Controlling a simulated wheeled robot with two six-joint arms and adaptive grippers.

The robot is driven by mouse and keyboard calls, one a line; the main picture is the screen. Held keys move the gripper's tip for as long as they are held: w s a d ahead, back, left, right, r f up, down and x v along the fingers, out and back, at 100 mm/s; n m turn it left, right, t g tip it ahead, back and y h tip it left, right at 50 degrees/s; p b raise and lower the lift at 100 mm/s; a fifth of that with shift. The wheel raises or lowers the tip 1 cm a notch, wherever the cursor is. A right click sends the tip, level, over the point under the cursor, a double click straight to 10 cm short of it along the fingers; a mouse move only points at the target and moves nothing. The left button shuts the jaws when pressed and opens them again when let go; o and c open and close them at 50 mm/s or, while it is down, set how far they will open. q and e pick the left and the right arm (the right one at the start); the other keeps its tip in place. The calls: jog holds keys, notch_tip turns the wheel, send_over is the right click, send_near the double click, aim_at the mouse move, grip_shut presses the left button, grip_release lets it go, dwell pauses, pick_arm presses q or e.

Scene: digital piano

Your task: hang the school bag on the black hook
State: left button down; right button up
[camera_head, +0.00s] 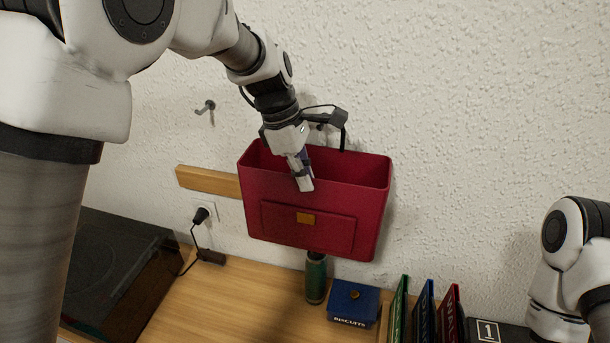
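The red school bag (340,220) with an open top and an orange clasp is up against the wall in the middle of the camera_head view, slightly tilted, its base above the desk. My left gripper (303,181) reaches down onto its front rim and is closed on it; one fingertip shows in front, the other is hidden. A black bracket-like piece (342,122) stands above the bag's back edge; I cannot tell whether it is a hook, a strap or part of my gripper. My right arm is at the lower right, its gripper out of view.
A wooden rail (207,181) on the wall runs behind the bag. A small metal hook (207,106) is left of it. Below are a green cylinder (316,279), a blue biscuit box (353,303), several upright books (424,311) and a plugged socket (204,213).

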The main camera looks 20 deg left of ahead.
pick_arm(q)
jog(key=c, duration=1.2)
grip_release()
jog(key=shift+c, duration=0.2)
jog(key=shift+v, duration=2.45)
